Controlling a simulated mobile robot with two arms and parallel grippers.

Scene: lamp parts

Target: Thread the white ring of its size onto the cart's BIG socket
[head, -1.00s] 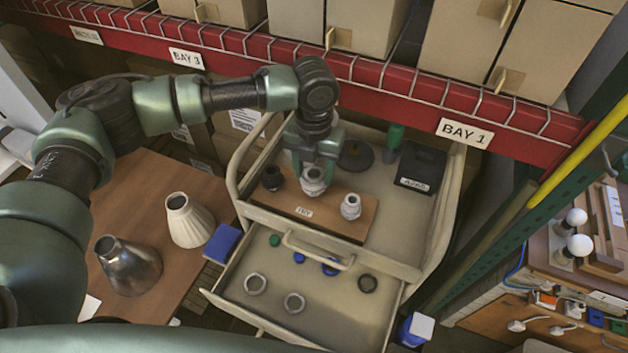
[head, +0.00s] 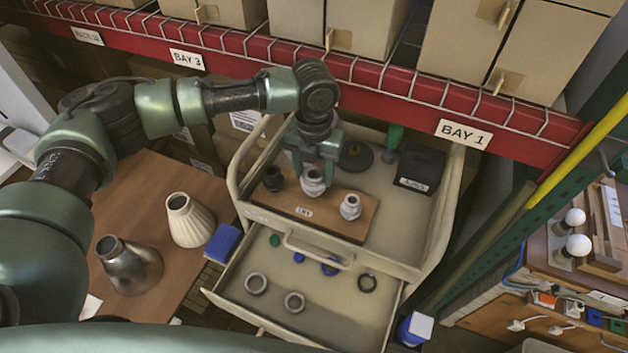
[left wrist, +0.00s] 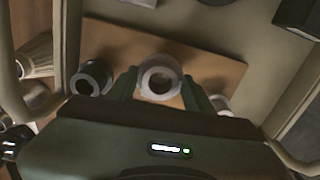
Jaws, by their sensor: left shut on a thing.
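The cart's sockets stand in a row on a brown board (head: 335,222): a dark one (head: 272,178), a large white one (head: 313,187) in the middle and a smaller white one (head: 350,206). My left gripper (head: 315,172) is at the middle socket, pointing down. In the left wrist view its fingers (left wrist: 159,88) are shut on opposite sides of a white ring (left wrist: 147,91), which appears around the top of that socket. How far down the ring sits is hidden. My right gripper is not in view.
The open drawer (head: 335,325) below holds two pale rings (head: 256,284) (head: 294,302), a dark ring (head: 367,283) and small blue and green pieces. A black box (head: 421,170) and a dark disc (head: 356,156) stand behind the board. A red shelf beam (head: 400,100) runs behind the cart.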

